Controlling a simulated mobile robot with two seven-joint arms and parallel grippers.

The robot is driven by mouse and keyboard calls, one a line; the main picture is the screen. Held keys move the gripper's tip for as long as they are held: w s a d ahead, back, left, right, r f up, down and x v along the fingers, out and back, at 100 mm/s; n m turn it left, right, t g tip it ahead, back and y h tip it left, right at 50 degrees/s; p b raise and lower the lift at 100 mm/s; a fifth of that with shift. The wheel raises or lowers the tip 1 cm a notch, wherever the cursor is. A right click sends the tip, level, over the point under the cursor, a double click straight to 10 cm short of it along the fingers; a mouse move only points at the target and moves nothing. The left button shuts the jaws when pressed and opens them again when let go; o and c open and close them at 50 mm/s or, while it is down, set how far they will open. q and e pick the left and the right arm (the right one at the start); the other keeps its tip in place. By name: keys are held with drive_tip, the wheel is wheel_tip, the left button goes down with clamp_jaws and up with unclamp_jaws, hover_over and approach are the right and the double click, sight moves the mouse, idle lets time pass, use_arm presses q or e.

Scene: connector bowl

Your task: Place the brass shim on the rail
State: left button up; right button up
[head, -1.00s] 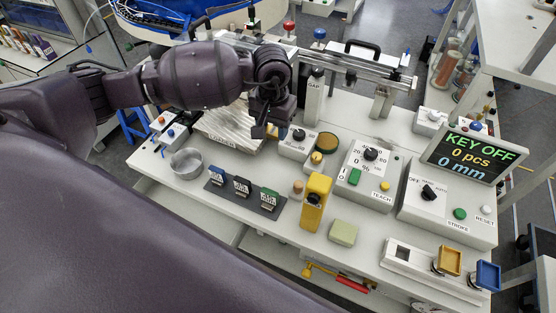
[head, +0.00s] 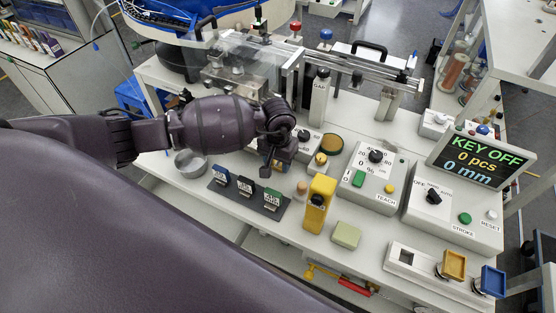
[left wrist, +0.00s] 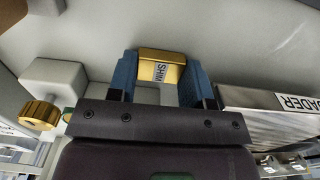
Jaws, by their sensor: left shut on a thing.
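The brass shim, a small gold block marked SHIM (left wrist: 152,70), sits between the two blue fingertips of my left gripper in the left wrist view. My left gripper (left wrist: 160,82) is shut on it. In the head view the left gripper (head: 275,168) hangs over the table, behind the row of coloured tags and left of the yellow-topped button box. The arm hides part of the table there. The rail (head: 365,72) runs along the back of the table, behind the post marked GAP, apart from the gripper. My right gripper is not in view.
The GAP post (head: 319,98) stands between gripper and rail. Nearby are a metal bowl (head: 189,164), a tag holder (head: 248,196), a yellow upright block (head: 318,205) and a dial box (head: 372,170). The wrist view shows a metal LOADER block (left wrist: 265,98) and a brass knob (left wrist: 38,115).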

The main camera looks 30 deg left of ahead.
use_arm(q)
drive_tip(key=shift+f, duration=0.1)
drive_tip(key=o, duration=0.9)
